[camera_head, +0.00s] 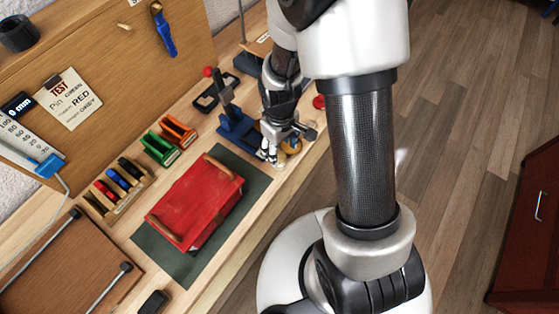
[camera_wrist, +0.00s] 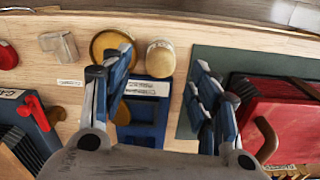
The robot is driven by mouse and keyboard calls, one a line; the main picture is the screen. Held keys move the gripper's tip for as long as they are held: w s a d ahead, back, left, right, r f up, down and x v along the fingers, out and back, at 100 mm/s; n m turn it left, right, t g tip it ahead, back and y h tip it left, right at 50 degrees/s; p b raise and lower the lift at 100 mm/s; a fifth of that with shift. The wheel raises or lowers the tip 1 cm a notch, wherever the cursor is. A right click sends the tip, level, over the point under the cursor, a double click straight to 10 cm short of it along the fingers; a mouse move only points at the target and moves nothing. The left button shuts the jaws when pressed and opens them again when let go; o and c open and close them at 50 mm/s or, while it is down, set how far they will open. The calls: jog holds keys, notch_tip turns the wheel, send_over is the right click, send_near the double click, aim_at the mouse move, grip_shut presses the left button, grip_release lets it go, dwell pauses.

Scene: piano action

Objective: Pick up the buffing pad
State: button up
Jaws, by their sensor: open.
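A small round pad with a cream top and tan side, which looks like the buffing pad (camera_wrist: 160,59), is on the wooden bench in the wrist view. It sits just beyond the blue tray, beside a round amber dish (camera_wrist: 108,42). My gripper (camera_wrist: 157,76) is open and empty, its fingers spread on either side of the pad's place in the picture. I cannot tell how high above it the fingertips are. In the head view my gripper (camera_head: 271,156) is over the bench's front part, and the pad is hard to tell apart there.
The blue tray (camera_wrist: 148,134) lies below the fingers. A green mat (camera_head: 262,181) with a red case (camera_head: 198,203) is close by. The bench's front edge is near.

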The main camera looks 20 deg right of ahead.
aim_at(280, 155)
notch_tip(280, 155, down, 6)
jog(key=shift+w+a+r+b, duration=0.1)
jog(key=shift+b, duration=1.1)
jog(key=shift+c, duration=0.5)
jog(key=c, duration=0.9)
